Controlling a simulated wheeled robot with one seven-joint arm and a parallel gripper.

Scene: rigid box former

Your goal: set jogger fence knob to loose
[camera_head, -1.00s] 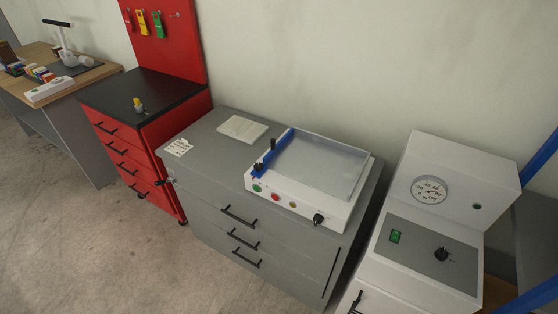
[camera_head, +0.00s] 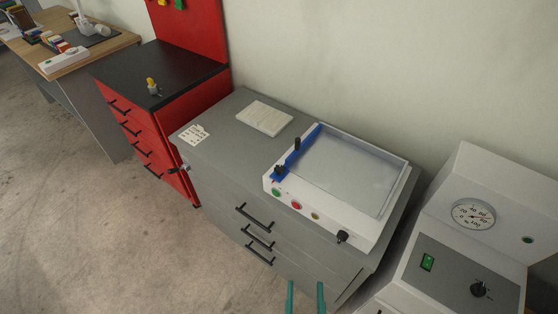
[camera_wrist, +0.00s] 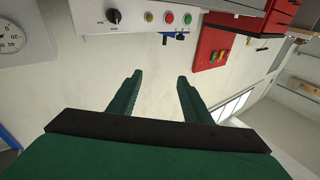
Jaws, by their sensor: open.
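The jogger (camera_head: 322,211) is a white box with a clear recessed top, standing on the grey drawer cabinet. A blue fence (camera_head: 306,146) runs along its left side. A black knob (camera_head: 280,169) sits at the fence's near end, and a black upright post (camera_head: 297,143) stands farther along it. My gripper (camera_head: 305,285) shows as two teal fingers at the bottom edge, apart and empty, in front of the cabinet. In the wrist view my gripper (camera_wrist: 159,78) is open with nothing between its fingers. There the jogger's front panel (camera_wrist: 135,18) appears upside down, with part of the blue fence (camera_wrist: 180,36).
The jogger's front has coloured buttons and a black dial (camera_head: 342,236). A pale pad (camera_head: 264,118) and a printed card (camera_head: 193,134) lie left of it on the cabinet top (camera_head: 225,122). A white gauge machine (camera_head: 450,215) stands close on the right. A red cabinet (camera_head: 180,125) stands left.

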